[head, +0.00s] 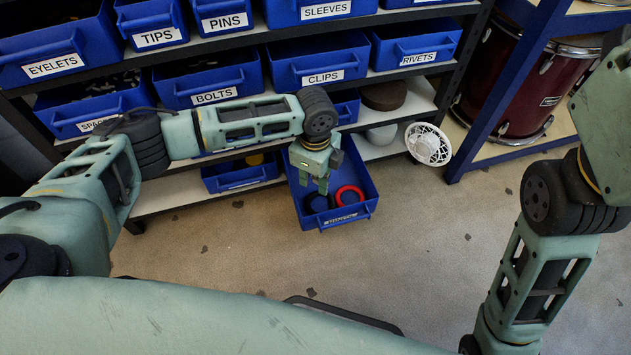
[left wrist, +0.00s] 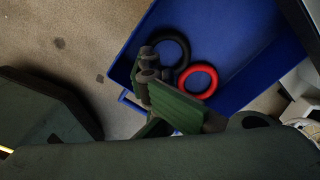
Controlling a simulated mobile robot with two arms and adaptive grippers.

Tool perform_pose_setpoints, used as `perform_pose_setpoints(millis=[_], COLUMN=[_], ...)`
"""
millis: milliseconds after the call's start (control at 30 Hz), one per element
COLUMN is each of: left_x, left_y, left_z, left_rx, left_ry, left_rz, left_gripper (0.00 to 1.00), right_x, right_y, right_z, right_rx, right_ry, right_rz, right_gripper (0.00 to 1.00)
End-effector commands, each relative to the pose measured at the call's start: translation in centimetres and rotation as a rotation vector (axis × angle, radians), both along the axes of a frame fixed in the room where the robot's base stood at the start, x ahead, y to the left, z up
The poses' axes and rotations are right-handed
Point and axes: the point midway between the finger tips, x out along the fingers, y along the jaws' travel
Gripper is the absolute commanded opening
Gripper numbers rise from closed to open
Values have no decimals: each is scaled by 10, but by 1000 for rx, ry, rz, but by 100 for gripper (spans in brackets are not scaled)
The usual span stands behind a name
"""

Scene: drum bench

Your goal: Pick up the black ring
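The black ring (head: 318,210) lies at the left in a pulled-out blue bin (head: 362,181), beside a red ring (head: 359,190). My left gripper (head: 313,183) points down above the bin's left part, with its two fingers apart and nothing visible between them. In the left wrist view the black ring (left wrist: 185,49) lies just beyond the fingers, which hide part of it. The red ring (left wrist: 211,73) is right of it there, its lower edge close to a finger. My right gripper is out of view; only the right arm shows.
Above and behind stands a shelf with labelled blue bins, such as CLIPS (head: 320,77) and BOLTS (head: 214,96). A white fan-like wheel (head: 428,144) sits right of the pulled-out bin. A drum (head: 520,85) stands on the rack at right. The floor (head: 420,240) in front is clear.

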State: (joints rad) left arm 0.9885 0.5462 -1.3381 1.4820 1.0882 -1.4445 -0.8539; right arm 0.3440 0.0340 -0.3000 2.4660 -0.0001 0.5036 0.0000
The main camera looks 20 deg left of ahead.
Motion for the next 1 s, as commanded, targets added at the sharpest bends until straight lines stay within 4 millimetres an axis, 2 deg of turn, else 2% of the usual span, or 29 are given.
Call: perform_pose_setpoints(millis=[533,1000], left_x=[0,0], left_y=[0,0], left_z=[0,0], left_rx=[0,0], left_ry=[-1,-1], left_rz=[0,0], left_gripper=[0,41], right_x=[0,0], right_y=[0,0], right_z=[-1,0], right_rx=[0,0], right_ry=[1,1], right_rz=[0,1], right_gripper=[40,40])
